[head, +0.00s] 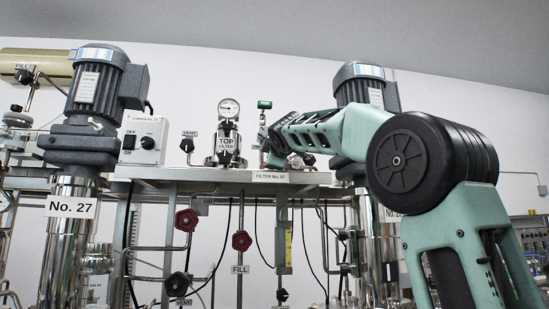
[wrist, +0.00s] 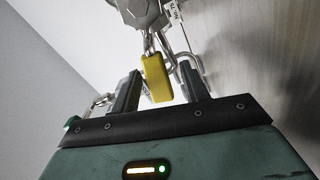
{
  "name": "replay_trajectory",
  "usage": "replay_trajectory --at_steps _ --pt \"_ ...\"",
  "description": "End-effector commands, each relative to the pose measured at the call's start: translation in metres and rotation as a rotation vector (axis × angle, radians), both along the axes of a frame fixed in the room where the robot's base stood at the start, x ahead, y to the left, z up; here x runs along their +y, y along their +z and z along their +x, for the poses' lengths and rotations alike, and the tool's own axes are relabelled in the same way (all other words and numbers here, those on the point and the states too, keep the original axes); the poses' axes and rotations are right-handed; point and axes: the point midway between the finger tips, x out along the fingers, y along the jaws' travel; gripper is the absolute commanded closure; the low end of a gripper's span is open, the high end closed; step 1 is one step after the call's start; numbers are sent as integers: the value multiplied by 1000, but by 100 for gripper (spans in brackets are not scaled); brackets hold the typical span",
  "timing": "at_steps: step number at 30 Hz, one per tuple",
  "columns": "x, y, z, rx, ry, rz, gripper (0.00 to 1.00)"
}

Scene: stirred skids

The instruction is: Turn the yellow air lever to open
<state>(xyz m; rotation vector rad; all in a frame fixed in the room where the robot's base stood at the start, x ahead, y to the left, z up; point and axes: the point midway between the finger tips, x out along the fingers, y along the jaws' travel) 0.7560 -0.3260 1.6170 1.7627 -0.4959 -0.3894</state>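The yellow lever (wrist: 156,80) shows in the wrist view as a short yellow grip hanging from a metal valve body (wrist: 135,8). My gripper (wrist: 160,70) is open, with one dark finger on each side of the lever. A gap shows between the lever and each finger in the picture; I cannot tell the depth between them. In the head view my gripper (head: 271,146) is small and partly hidden at the end of my arm, by the pipework right of the TOP FILTER sign. I cannot make out the yellow lever there.
Bent metal pipes (wrist: 185,45) pass close to the fingers. Motors stand left (head: 97,85) and right (head: 365,85). Red knobs (head: 241,240) are below.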

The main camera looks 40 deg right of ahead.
Motion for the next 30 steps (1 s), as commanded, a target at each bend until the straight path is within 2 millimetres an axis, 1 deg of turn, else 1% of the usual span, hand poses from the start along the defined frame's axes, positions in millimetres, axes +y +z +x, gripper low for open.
replay_trajectory --at_steps 5,8,11,18,24,27,30 --pt "3 -1 -5 -1 1 -1 55" --pt "10 -2 -17 -3 1 -2 55" --pt "21 -3 -34 -4 3 -1 55" --pt "51 -2 -84 -4 2 -2 55" --pt "73 -2 -120 -2 0 0 55" --pt "81 -2 -133 -2 1 0 55" --pt "87 -1 -142 -2 1 0 55"
